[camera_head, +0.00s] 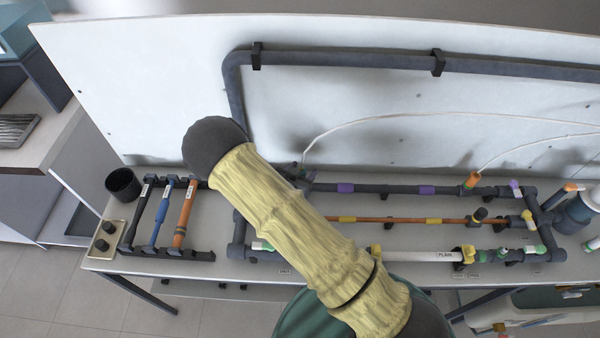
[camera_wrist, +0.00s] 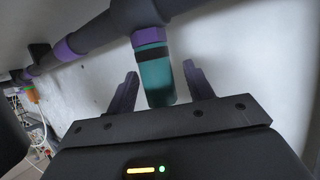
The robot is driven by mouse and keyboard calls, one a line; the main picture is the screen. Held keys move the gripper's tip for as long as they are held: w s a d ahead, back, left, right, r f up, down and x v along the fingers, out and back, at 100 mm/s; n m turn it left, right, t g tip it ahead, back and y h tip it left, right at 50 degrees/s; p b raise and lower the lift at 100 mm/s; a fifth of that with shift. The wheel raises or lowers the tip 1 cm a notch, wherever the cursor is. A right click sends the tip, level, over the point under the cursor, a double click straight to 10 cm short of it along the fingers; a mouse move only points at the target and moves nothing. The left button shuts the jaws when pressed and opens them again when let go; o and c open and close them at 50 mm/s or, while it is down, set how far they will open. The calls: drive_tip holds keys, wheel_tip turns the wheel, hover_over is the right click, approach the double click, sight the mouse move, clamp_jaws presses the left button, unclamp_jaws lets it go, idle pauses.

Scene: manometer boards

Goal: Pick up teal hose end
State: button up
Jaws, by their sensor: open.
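The teal hose end (camera_wrist: 155,82) shows in the wrist view as a short teal cylinder with a black band. It hangs below a purple collar (camera_wrist: 148,37) on a dark grey pipe fitting. My gripper (camera_wrist: 160,72) is open, with one purple-grey finger on each side of the teal hose end. Gaps show between the teal piece and both fingers. In the head view my yellow-sleeved arm covers the gripper, and I cannot make out the teal hose end there.
A white back panel (camera_head: 350,110) stands close behind the pipes. A dark pipe with purple bands (camera_head: 385,189) and an orange pipe (camera_head: 375,221) run along the bench. A rack with black, blue (camera_head: 160,214) and orange tubes and a black cup (camera_head: 122,184) stand at left.

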drive_tip(key=shift+w+d+f, duration=0.2)
drive_tip(key=shift+w, duration=0.2)
clamp_jaws()
drive_tip(key=shift+r, duration=0.1)
wheel_tip(320, 180, up, 10)
drive_tip(key=b, duration=0.1)
idle(0.7)
idle(0.4)
